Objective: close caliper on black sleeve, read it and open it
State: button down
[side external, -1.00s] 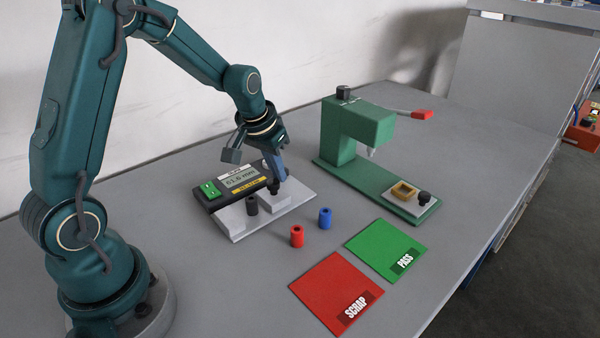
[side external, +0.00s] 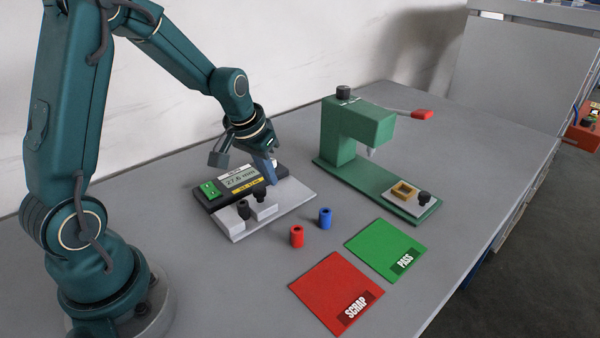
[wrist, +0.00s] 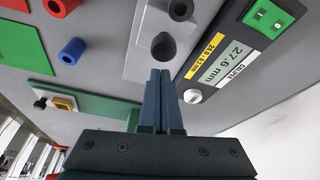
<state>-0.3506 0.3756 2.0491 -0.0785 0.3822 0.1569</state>
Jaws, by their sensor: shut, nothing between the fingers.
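The caliper gauge has a light grey plate (side external: 297,197) and a display (side external: 241,179) that reads 27.6 mm, also in the wrist view (wrist: 225,65). The black sleeve (side external: 243,209) stands upright at the jaws, at the top edge of the wrist view (wrist: 181,9). The sliding jaw (side external: 266,211) with its black knob (side external: 259,196) is close against the sleeve; I cannot tell whether they touch. My gripper (side external: 272,180) is shut and empty, beside the knob on the side away from the sleeve. The wrist view shows its fingertips (wrist: 160,75) just short of the knob (wrist: 163,46).
A red sleeve (side external: 297,236) and a blue sleeve (side external: 325,218) stand in front of the gauge. A green press (side external: 358,126) with a red-tipped lever is to the right. The red SCRAP mat (side external: 336,290) and green PASS mat (side external: 385,248) lie at the front. A green switch (side external: 210,188) is on the gauge.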

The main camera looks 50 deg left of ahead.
aim_at(259, 189)
jog(key=shift+w+a, duration=0.25)
jog(key=shift+w, duration=0.65)
jog(key=v, duration=0.9)
jog(key=shift+w+r, duration=0.25)
jog(key=shift+w, duration=0.05)
jog(key=c, duration=1.1)
grip_release()
jog(key=shift+s+r, duration=0.15)
jog(key=shift+s, duration=0.05)
jog(key=o, duration=0.5)
jog(key=shift+s+g, duration=0.3)
jog(key=shift+g, duration=0.1)
jog(key=f+g, duration=0.1)
jog(key=s+f, duration=0.1)
jog(key=f+g+h, duration=0.1)
jog(key=f, duration=0.1)
jog(key=shift+s+d+g, duration=0.2)
jog(key=shift+s+g, duration=0.05)
jog(key=shift+g, duration=0.05)
jog(key=shift+f, duration=2.9)
grip_shut()
